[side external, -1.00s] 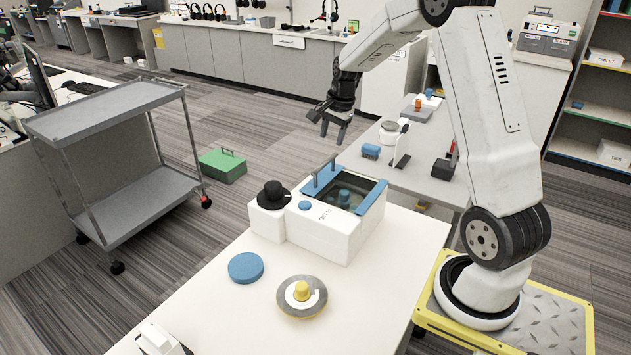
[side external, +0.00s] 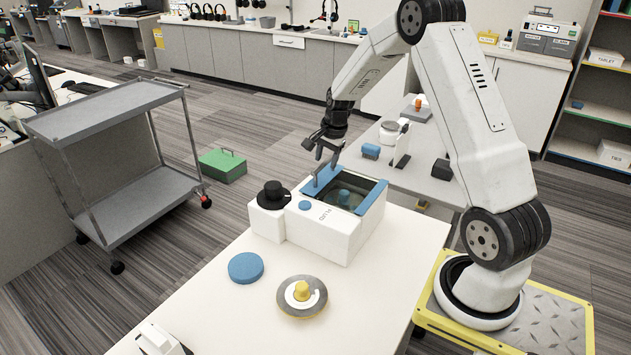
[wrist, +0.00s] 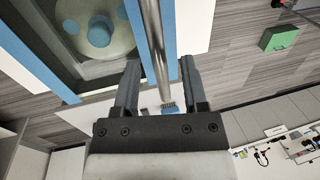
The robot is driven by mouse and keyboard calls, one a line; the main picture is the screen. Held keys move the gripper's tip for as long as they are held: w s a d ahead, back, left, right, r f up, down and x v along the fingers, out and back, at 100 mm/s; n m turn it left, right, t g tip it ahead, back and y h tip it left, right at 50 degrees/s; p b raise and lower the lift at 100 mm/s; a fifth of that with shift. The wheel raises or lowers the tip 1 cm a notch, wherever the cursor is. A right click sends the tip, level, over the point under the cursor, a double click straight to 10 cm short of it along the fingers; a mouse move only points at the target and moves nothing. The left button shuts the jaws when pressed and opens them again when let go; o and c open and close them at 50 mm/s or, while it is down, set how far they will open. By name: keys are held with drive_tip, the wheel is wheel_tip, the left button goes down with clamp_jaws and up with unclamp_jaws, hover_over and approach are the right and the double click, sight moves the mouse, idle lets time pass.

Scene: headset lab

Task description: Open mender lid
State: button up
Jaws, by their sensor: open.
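The mender is a white box (side external: 318,228) on the table. Its lid (side external: 345,190) is a dark see-through pane with blue edging and lies flat and shut on top. A raised bar handle (side external: 322,177) runs along the lid's left edge. My gripper (side external: 326,157) is open, just above the handle, fingers pointing down. In the wrist view, the grey bar handle (wrist: 151,45) crosses between the two spread fingers of my gripper (wrist: 160,75). I cannot tell whether either finger touches it. Blue round shapes (wrist: 97,31) show through the pane.
A black knob (side external: 273,191) stands on the mender's left side. A blue disc (side external: 245,267) and a grey round plate with a yellow knob (side external: 302,293) lie in front. A side table (side external: 405,168) with small devices stands behind.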

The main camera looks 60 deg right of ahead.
clamp_jaws()
idle(1.4)
